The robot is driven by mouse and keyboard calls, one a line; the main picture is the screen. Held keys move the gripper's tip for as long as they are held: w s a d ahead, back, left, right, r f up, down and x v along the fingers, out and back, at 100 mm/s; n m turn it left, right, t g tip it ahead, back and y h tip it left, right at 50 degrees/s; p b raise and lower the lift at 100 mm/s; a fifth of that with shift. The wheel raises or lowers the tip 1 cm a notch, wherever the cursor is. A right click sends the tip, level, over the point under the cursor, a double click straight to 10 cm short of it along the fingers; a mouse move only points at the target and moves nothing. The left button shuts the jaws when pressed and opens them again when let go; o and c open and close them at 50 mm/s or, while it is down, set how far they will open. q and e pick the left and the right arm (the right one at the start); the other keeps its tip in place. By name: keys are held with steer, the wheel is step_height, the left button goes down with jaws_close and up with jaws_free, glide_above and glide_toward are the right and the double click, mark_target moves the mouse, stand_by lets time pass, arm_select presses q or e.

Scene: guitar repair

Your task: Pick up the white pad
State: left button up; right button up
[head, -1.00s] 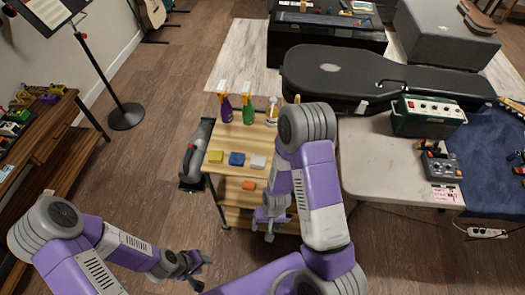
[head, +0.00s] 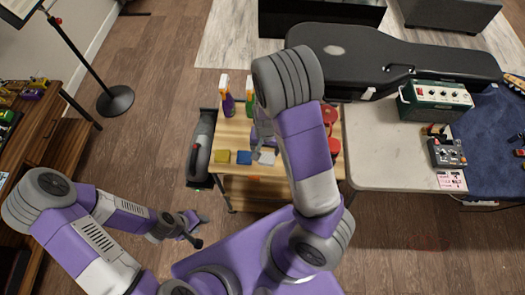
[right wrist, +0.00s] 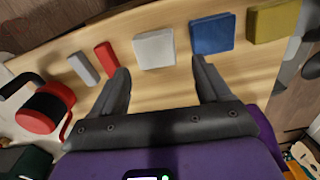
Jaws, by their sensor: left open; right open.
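The white pad (right wrist: 154,48) lies flat on the wooden cart top (right wrist: 175,88), between a blue pad (right wrist: 213,34) and a small red block (right wrist: 107,60) in the right wrist view. In the head view the white pad (head: 267,158) is partly hidden by my right gripper (head: 261,150). My right gripper (right wrist: 161,70) is open and empty over the cart, its fingertips spread just short of the white pad, one towards each side of it. My left gripper (head: 195,228) is open and empty, low, left of the cart's front.
A yellow pad (head: 222,156) lies beyond the blue one. Spray bottles (head: 227,98) stand at the cart's back. A grey block (right wrist: 83,68) and a red-and-black object (right wrist: 45,108) lie on the opposite side. A white table (head: 390,155) with a guitar case (head: 400,62) adjoins on the right.

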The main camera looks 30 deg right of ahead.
mark_target(267, 158)
steer(key=f, duration=0.2)
steer(key=f+b, duration=0.1)
steer(key=f, duration=0.1)
steer(key=f+b, duration=0.1)
steer(key=f, duration=0.1)
steer(key=shift+s+d+f, duration=0.1)
steer(key=shift+s+d, duration=0.15)
steer(key=shift+d, duration=0.05)
steer(key=shift+c, duration=0.2)
steer(key=c, duration=0.8)
